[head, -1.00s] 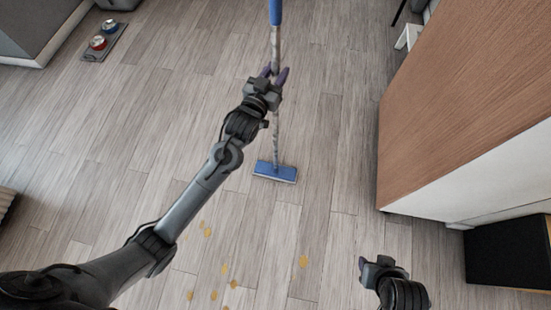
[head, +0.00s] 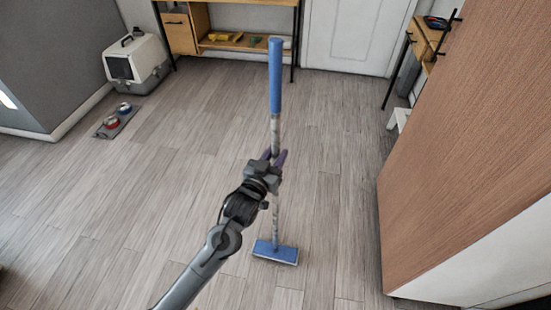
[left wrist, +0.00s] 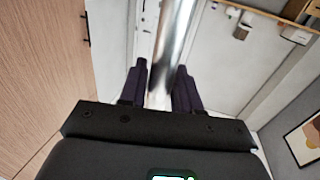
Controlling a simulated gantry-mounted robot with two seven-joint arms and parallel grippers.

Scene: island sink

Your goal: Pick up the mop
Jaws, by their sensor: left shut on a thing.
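The mop (head: 275,80) stands upright in the head view, with a blue grip at the top, a grey pole and a flat blue head (head: 275,252) low over the floor. I cannot tell whether the head touches the floor. My left gripper (head: 277,157) is shut on the pole about midway up. In the left wrist view the shiny pole (left wrist: 174,45) runs between the two dark fingers of the left gripper (left wrist: 161,85). My right gripper is out of view.
A large wooden-sided block (head: 465,150) stands close on the right. A pet carrier (head: 137,62) and a tray with bowls (head: 117,119) are at the far left. A wooden desk (head: 235,42) and a white door (head: 355,35) are at the back. The floor around the mop is clear.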

